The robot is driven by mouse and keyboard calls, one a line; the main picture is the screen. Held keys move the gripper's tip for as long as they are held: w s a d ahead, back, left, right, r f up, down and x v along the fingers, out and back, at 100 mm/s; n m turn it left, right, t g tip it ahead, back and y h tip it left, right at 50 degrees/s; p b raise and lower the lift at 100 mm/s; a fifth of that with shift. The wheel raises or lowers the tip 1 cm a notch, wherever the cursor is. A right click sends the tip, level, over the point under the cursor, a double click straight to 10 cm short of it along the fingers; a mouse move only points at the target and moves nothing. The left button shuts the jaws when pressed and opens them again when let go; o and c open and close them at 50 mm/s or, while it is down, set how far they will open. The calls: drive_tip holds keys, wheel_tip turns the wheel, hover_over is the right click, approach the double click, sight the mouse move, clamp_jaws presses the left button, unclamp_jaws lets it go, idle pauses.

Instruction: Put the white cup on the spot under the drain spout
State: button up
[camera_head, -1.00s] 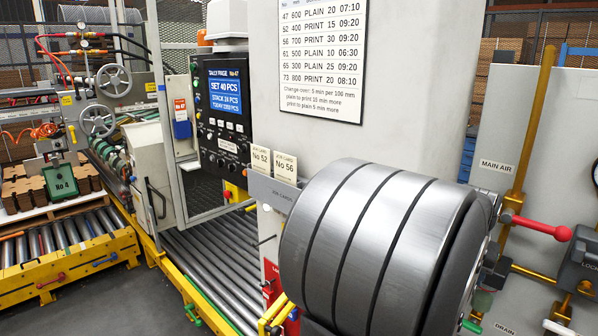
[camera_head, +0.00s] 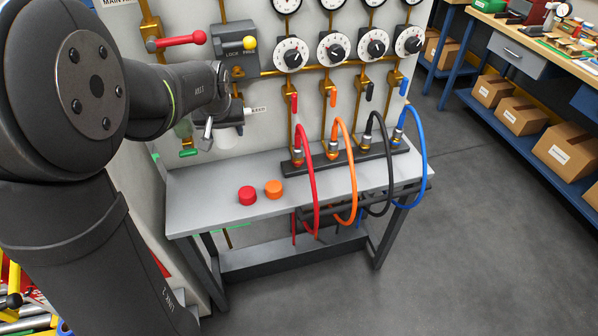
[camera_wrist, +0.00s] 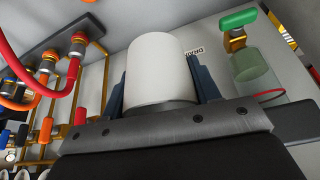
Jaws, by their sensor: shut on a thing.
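My gripper (camera_head: 213,130) is shut on the white cup (camera_wrist: 158,68), which sits between its two blue fingers in the wrist view. In the head view the cup (camera_head: 228,141) is partly hidden by the gripper, near the panel at the bench's back left; whether it touches the bench is unclear. The drain valve's green handle (camera_head: 188,153) is just left of the cup. In the wrist view, which looks upside down, the green handle (camera_wrist: 239,19) and a greenish bowl (camera_wrist: 256,66) are right of the cup. The spot under the spout cannot be made out.
The grey bench (camera_head: 205,205) has a red cap (camera_head: 247,196) and an orange cap (camera_head: 273,189) on top. Red, orange, black and blue hoses (camera_head: 425,165) loop over its right half. A red lever (camera_head: 182,40) sticks out above. The bench's front left is bare.

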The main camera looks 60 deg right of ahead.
drive_tip(key=s+d+f+m, duration=0.1)
drive_tip(key=s+d+f, duration=0.15)
drive_tip(key=s, duration=0.25)
drive_tip(key=s+d+f+m+g, duration=0.1)
drive_tip(key=s+d+f, duration=0.15)
drive_tip(key=s, duration=0.25)
drive_tip(key=s+d+f+m, duration=0.1)
drive_tip(key=s+f, duration=0.2)
drive_tip(key=s, duration=0.2)
hover_over(265, 175)
drive_tip(key=a, duration=0.2)
drive_tip(key=shift+h, duration=0.3)
drive_tip(key=f, duration=0.7)
drive_tip(key=shift+s+d+f, duration=0.25)
drive_tip(key=shift+s+f, duration=0.1)
drive_tip(key=shift+s, duration=0.05)
drive_tip(key=shift+f, duration=2)
drive_tip(key=shift+f, duration=0.2)
drive_tip(key=o, duration=1)
drive_tip(key=shift+r, duration=0.1)
